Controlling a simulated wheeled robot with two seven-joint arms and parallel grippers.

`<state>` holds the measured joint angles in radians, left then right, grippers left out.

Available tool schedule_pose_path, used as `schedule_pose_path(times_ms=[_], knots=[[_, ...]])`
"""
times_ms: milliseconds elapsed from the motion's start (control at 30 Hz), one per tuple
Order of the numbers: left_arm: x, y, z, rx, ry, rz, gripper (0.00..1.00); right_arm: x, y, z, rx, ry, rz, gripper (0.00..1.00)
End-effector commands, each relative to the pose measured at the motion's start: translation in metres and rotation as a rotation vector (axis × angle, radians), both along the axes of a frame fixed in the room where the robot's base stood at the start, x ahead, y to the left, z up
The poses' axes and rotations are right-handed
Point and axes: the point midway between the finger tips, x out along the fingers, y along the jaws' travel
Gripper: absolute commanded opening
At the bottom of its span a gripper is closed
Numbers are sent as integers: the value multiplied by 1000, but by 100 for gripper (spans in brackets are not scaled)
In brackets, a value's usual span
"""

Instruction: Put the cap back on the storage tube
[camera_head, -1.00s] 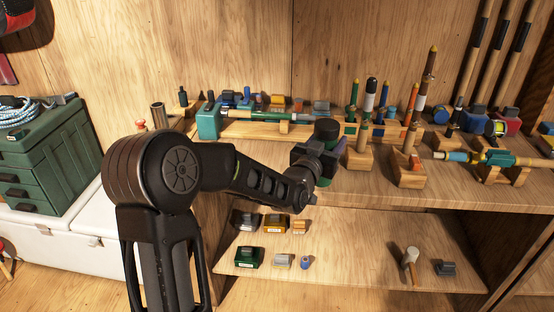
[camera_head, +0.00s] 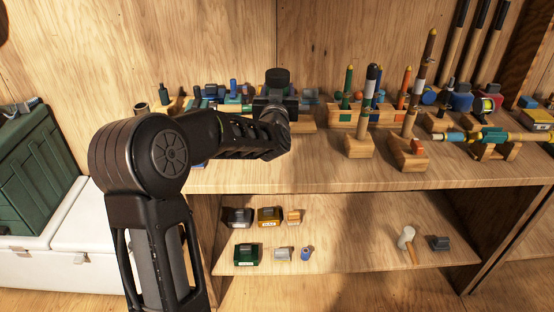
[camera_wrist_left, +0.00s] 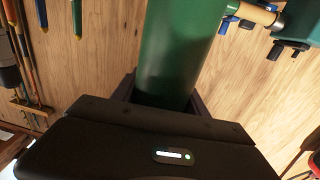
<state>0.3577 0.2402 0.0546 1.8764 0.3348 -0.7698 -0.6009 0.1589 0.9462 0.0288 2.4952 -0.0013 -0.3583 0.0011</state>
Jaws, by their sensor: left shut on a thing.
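My left gripper (camera_head: 275,104) is over the back of the upper shelf, in front of the rear wall. In the left wrist view its fingers (camera_wrist_left: 166,100) are shut on a green cylinder (camera_wrist_left: 175,45). In the head view a dark round top (camera_head: 277,75) shows just above the gripper, and the rest of the cylinder is hidden. I cannot tell whether it is the cap or the tube. A small open-mouthed tube (camera_head: 140,107) stands behind my arm at the left, apart from the gripper, its lower part hidden. My right gripper is not in view.
Wooden stands with upright floats (camera_head: 372,85) are right of the gripper. A reel and rod piece (camera_head: 485,137) rests further right. Small blocks lie behind my arm. The upper shelf front (camera_head: 320,172) is clear.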

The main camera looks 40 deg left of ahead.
Motion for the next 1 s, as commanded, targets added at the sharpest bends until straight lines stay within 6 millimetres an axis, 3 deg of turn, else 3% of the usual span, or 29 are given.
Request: schedule_pose_path(times_ms=[267,600,1000], knots=[[0,1,-7,1,0,1,0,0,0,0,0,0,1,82],[0,1,-58,1,1,1,0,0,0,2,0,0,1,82],[0,1,-64,2,-3,1,0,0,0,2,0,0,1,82]])
